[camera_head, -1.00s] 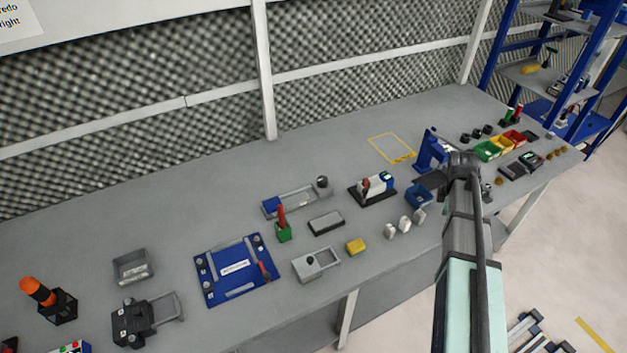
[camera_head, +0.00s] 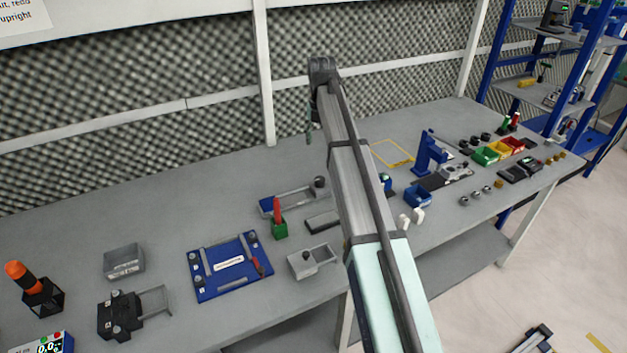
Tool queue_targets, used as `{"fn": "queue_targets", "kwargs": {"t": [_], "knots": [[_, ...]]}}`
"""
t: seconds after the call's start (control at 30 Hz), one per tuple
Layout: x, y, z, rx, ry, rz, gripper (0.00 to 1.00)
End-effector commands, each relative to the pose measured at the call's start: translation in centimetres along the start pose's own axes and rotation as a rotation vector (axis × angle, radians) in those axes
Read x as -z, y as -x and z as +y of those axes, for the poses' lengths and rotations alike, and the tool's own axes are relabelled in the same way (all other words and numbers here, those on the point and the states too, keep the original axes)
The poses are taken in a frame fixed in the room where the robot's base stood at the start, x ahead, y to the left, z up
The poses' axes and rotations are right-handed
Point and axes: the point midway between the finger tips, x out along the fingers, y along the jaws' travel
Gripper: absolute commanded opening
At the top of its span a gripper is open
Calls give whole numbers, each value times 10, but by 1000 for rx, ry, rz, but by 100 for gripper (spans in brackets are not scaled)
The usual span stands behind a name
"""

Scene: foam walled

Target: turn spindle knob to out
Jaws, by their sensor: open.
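No knob is marked as the spindle knob, and I cannot read any "out" mark. A dark round knob (camera_head: 320,182) stands at the right end of a grey and blue slide unit (camera_head: 290,200). Another small dark knob (camera_head: 306,256) sits on a grey open box (camera_head: 322,254). My gripper (camera_head: 309,138) hangs small and dark from the arm's end, in front of the foam wall in the picture. It is open, holds nothing visible, and appears above and apart from both knobs. My forearm crosses the bench's middle and hides things there.
A green holder with a red-handled tool (camera_head: 278,220) stands in front of the slide unit. A blue fixture board (camera_head: 230,266) lies to the left. A blue press (camera_head: 428,150) and coloured bins (camera_head: 500,148) stand at right. The bench's back left is clear.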

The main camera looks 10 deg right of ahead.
Motion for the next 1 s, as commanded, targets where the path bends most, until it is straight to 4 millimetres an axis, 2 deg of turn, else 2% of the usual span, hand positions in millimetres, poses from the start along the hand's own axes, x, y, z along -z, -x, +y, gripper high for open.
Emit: {"fn": "queue_targets", "kwargs": {"t": [0.6,0.8,1.0], "knots": [[1,-118,-1,1,-2,2,64],[1,-143,0,1,-2,1,64],[0,-152,0,0,-3,-1,64]]}}
